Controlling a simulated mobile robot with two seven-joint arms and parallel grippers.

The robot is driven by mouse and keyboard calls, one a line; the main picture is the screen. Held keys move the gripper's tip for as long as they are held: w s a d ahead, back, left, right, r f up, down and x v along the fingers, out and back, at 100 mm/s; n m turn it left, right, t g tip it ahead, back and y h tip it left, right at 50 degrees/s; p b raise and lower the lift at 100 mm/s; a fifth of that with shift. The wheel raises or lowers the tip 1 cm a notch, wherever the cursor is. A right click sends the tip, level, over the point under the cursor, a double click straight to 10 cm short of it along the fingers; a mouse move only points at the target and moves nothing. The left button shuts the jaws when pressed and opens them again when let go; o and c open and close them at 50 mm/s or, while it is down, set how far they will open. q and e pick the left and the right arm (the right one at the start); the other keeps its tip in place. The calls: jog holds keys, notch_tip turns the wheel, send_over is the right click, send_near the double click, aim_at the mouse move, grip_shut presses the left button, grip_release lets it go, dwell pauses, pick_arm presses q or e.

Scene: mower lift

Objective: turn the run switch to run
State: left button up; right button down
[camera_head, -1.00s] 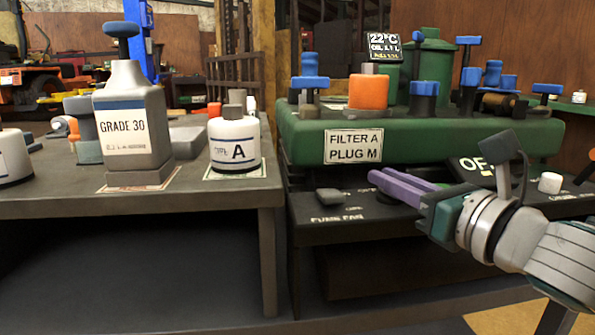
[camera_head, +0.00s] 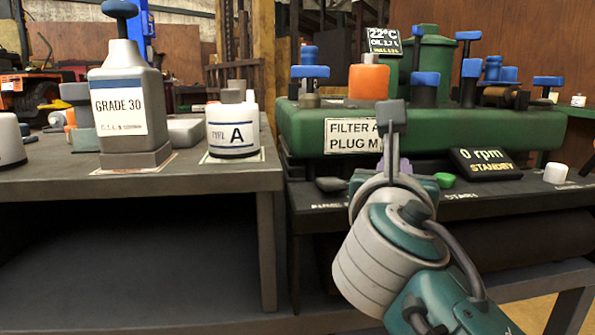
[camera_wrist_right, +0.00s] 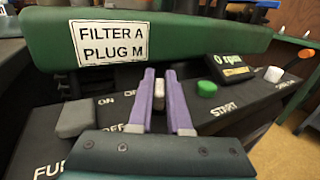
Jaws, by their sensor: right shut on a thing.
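The run switch (camera_wrist_right: 158,96), a small pale upright knob, stands between the two purple fingers of my right gripper (camera_wrist_right: 160,105) in the right wrist view. The gripper is shut on it. In the head view my right gripper (camera_head: 391,166) is mostly hidden behind its own wrist, and the switch is hidden too. The display (camera_head: 485,163) on the panel reads "0 rpm STANDBY". The lettering by the switch is partly covered by the gripper. My left gripper is not in view.
A grey fuel knob (camera_wrist_right: 75,118) lies left of the fingers, with ON and OFF marks. A green start button (camera_wrist_right: 207,88) and a white knob (camera_wrist_right: 273,74) are to the right. The green housing (camera_head: 450,135) rises behind the panel.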

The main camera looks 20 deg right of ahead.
jog(key=shift+m+g+h, duration=0.4)
jog(key=shift+h, duration=0.1)
jog(key=c, duration=0.9)
grip_release()
jog(key=shift+o, duration=0.2)
jog(key=p+v, duration=0.3)
jog(key=v, duration=0.7)
jog(key=shift+d, duration=0.1)
